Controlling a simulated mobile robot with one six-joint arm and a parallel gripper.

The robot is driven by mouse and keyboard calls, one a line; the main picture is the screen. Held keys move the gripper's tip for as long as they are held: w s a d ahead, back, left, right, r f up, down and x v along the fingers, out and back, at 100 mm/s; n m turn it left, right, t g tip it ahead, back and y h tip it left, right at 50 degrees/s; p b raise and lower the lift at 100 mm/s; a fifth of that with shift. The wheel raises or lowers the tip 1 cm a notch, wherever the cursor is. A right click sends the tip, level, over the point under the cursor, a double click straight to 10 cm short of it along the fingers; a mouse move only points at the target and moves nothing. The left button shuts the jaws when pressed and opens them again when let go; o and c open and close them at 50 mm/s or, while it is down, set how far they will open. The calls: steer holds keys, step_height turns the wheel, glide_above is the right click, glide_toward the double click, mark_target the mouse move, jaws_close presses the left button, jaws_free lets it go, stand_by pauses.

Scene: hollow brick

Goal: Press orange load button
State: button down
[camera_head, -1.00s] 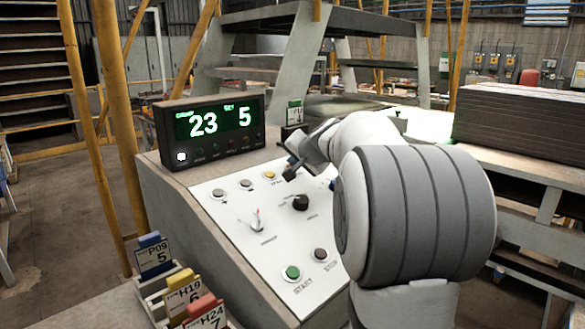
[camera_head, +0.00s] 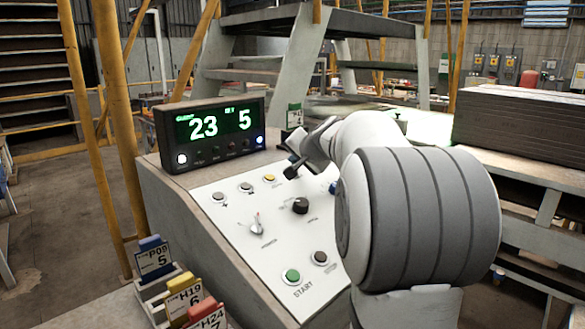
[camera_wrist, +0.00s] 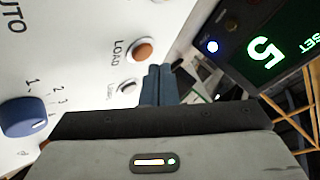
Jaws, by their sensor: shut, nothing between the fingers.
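The orange button (camera_wrist: 141,49), labelled LOAD, is on the white panel (camera_wrist: 85,45) in the wrist view. My gripper (camera_wrist: 160,84) is shut and empty, its blue-grey fingertips just below and right of the button in the picture, with no visible contact. In the head view my gripper (camera_head: 291,170) is over the upper part of the sloped panel, just right of a yellow button (camera_head: 269,178). The orange button cannot be made out there and seems hidden behind my gripper.
A display box (camera_head: 211,131) reads 23 and 5, with a blue light (camera_wrist: 212,46) lit. A blue knob (camera_wrist: 23,117), a small pale button (camera_wrist: 127,87), a black knob (camera_head: 300,205) and a green start button (camera_head: 292,275) are nearby. A card rack (camera_head: 155,285) stands at front left.

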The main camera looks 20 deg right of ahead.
steer(key=r+p, duration=0.1)
steer(key=s+r+p, duration=0.1)
steer(key=r, duration=0.1)
steer(key=r+p, duration=0.1)
steer(key=shift+s+d+r, duration=0.15)
steer(key=shift+d+r, duration=0.1)
steer(key=shift+r, duration=0.15)
stand_by(0.9)
